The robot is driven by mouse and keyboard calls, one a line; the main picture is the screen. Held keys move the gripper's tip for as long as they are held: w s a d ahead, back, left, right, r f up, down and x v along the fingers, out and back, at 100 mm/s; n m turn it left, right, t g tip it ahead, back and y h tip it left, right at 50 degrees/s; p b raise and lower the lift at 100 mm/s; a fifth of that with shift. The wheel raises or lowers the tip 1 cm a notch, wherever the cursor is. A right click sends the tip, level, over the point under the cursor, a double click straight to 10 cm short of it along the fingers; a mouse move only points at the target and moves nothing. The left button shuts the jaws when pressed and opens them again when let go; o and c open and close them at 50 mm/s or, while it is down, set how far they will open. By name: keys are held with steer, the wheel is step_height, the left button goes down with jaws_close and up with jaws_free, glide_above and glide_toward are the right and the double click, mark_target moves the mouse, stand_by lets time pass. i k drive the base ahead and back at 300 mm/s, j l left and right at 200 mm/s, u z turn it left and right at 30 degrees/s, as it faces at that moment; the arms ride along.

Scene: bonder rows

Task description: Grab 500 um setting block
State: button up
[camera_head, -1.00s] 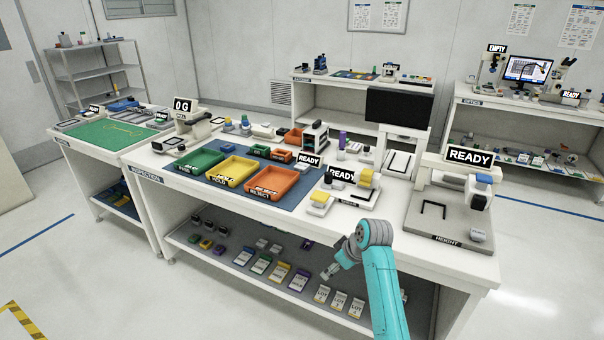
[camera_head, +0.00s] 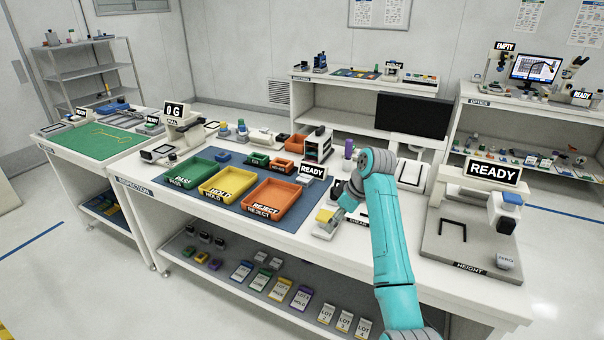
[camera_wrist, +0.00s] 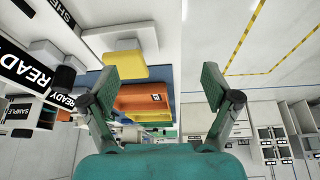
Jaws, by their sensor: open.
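No label in view reads 500 um, so I cannot tell for certain which item is the setting block. A yellow block (camera_head: 325,214) sits on a pale base at the shear station on the inspection bench (camera_head: 290,243). It also shows in the wrist view (camera_wrist: 122,67), beside the left finger. My gripper (camera_head: 346,204) is above the bench's front part, close to this yellow block. In the wrist view my gripper (camera_wrist: 158,82) is open, with nothing between its fingers. My arm hides part of the shear station.
Green (camera_head: 191,171), yellow (camera_head: 227,183) and orange (camera_head: 273,201) trays stand left of my gripper. The height station (camera_head: 478,235) stands to the right, a dark monitor (camera_head: 412,115) behind. The lower shelf holds several lot packs (camera_head: 302,298).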

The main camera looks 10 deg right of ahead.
mark_target(305, 180)
steer(key=i, duration=1.05)
